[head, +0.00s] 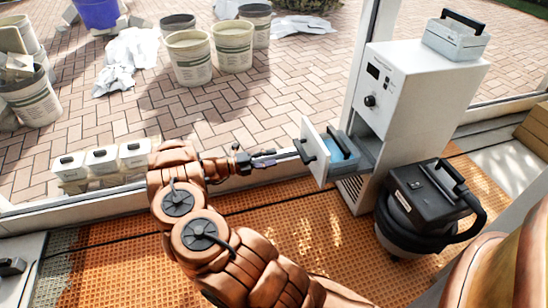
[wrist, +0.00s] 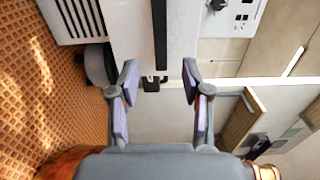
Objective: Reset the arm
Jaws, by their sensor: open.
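My arm reaches in from the bottom of the head view. My gripper (head: 284,157) is just left of the front of a pulled-out drawer (head: 316,152) on a white cabinet (head: 412,85). In the wrist view my gripper (wrist: 158,92) has its two fingers wide apart with nothing held between them. The drawer's black handle (wrist: 160,38) shows beyond and between the fingertips, and they seem apart from it. A blue item with a black handle (head: 342,150) lies in the drawer.
A grey-white box with a black handle (head: 455,38) stands on the cabinet. A black machine with a hose (head: 425,200) is at its right foot. Three white handled blocks (head: 103,160) sit at the left. Several buckets (head: 189,58) stand on the brick paving. Orange matting (head: 310,235) is clear.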

